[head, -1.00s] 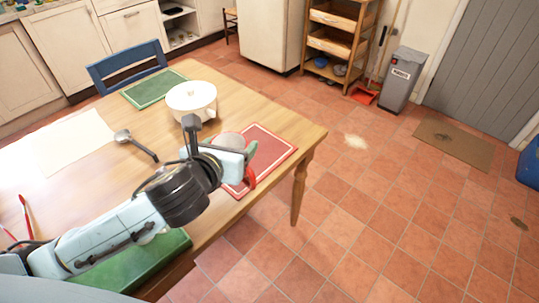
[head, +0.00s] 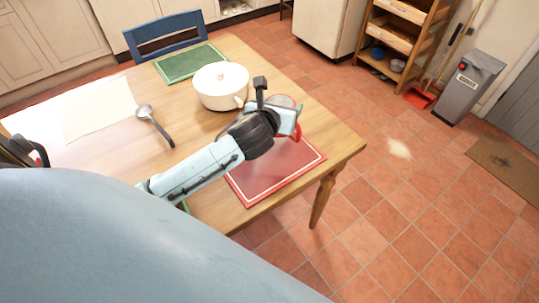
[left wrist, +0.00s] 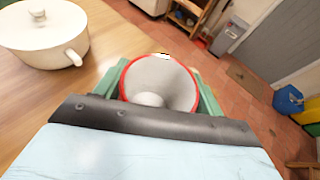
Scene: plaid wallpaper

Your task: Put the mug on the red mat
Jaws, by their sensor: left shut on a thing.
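The mug (head: 285,101) is pale inside with a red rim and red handle. In the head view it is partly hidden by my left gripper (head: 286,117), which is shut on it. In the left wrist view the mug (left wrist: 160,82) opens toward the camera between the green fingers of the gripper (left wrist: 160,90). The red mat (head: 277,175) with a white border lies at the table's right edge. The mug is at the mat's far end; I cannot tell its height above it. My right gripper is not in view.
A white lidded pot (head: 221,88) stands close left of the gripper, also in the left wrist view (left wrist: 45,40). A ladle (head: 154,124), a white mat (head: 97,108) and a green mat (head: 190,64) lie on the table (head: 185,135). A blue chair (head: 165,35) stands behind.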

